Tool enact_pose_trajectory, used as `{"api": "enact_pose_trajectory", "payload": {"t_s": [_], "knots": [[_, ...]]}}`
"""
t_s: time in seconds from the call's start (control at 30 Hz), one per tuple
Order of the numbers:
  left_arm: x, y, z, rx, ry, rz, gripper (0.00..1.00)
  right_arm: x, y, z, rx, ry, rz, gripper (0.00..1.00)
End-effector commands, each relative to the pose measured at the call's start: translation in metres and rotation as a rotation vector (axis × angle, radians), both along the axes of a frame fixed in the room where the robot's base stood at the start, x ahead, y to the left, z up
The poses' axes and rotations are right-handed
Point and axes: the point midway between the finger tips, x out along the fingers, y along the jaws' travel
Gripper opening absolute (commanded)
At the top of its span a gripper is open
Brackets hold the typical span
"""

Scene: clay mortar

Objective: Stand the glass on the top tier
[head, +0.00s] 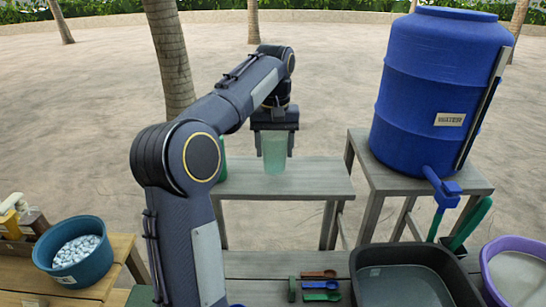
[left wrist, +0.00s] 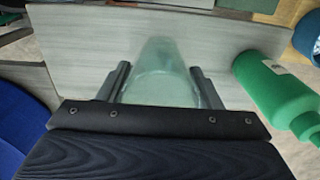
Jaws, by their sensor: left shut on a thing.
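The glass (head: 274,158) is a pale green, see-through tumbler. My left gripper (head: 274,134) is shut on it from above, and the glass looks upright. In the left wrist view the glass (left wrist: 163,72) shows between the two fingers of my left gripper (left wrist: 162,86). The glass is over the middle of the grey top tier (head: 318,183); I cannot tell whether its base touches the surface. The top tier (left wrist: 85,50) also fills much of the left wrist view. My right gripper is not in view.
A green bottle (left wrist: 275,92) stands left of the glass in the head view, mostly behind my arm. A blue water barrel (head: 435,90) stands on a side stand at right. The tier's right part is clear.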

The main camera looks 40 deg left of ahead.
Motion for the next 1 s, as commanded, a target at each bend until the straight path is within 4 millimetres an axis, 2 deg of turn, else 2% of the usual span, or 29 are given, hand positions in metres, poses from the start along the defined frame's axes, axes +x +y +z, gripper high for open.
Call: {"api": "enact_pose_trajectory", "payload": {"t_s": [0.07, 0.23, 0.67, 0.7, 0.83, 1.0], "knots": [[0.000, 0.008, -0.009, -0.001, 0.004, 0.003, 0.31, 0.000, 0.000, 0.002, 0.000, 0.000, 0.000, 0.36], [0.000, 0.006, -0.033, 0.000, 0.004, -0.001, 0.31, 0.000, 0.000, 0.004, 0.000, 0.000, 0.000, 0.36], [0.000, 0.005, -0.041, 0.002, 0.002, -0.001, 0.31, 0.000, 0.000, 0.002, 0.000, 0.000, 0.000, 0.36], [0.000, 0.005, -0.040, 0.002, 0.003, -0.001, 0.63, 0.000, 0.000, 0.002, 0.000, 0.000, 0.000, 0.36], [0.000, 0.005, -0.040, 0.002, 0.003, -0.001, 0.80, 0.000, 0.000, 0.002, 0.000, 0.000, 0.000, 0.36], [0.001, 0.005, -0.040, 0.002, 0.003, -0.001, 0.80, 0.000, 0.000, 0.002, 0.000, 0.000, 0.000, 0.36]]}}
